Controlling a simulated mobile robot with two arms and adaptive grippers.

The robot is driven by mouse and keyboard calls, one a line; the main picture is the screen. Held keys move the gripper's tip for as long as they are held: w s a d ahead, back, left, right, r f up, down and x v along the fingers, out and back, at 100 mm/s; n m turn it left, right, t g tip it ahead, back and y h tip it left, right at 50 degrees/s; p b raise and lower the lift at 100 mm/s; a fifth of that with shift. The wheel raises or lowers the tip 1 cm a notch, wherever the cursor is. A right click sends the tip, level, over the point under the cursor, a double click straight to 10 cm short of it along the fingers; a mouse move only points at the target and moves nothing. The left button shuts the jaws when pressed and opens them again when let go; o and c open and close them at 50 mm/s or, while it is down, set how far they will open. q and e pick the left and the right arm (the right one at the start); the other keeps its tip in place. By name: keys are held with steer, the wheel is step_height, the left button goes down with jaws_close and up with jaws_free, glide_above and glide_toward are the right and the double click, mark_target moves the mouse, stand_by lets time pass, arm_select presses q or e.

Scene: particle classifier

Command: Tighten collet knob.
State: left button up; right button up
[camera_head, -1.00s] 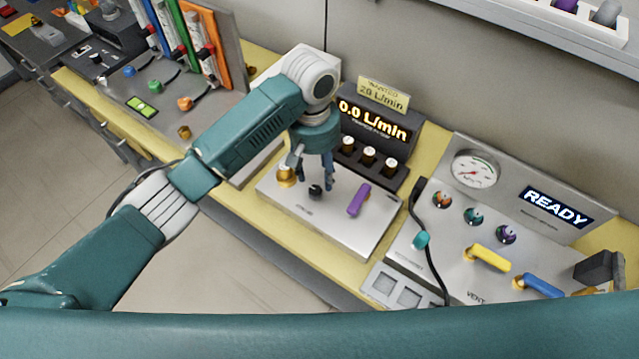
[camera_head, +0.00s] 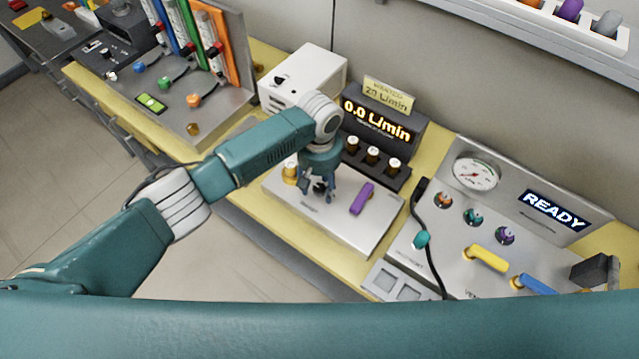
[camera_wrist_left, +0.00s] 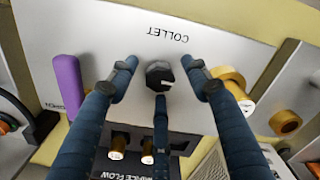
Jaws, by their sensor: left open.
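The collet knob is a small black faceted knob (camera_wrist_left: 158,74) on a light metal plate (camera_wrist_left: 215,30), beside the printed word COLLET in the left wrist view. In the head view the knob (camera_head: 320,187) is partly hidden by my fingers. My left gripper (camera_head: 319,180) points down over the knob. In the left wrist view the blue fingers of my left gripper (camera_wrist_left: 160,82) are spread apart around the knob, with gaps between the fingertips and the knob. They hold nothing. My right gripper is not in view.
A purple handle (camera_head: 361,198) and a brass fitting (camera_head: 290,171) stand on the same plate, on either side of the knob. A READY panel (camera_head: 553,211) is at right. A white box (camera_head: 303,80) stands behind my arm.

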arm_select(q)
steer(key=c, duration=1.1)
steer(key=shift+c, duration=0.2)
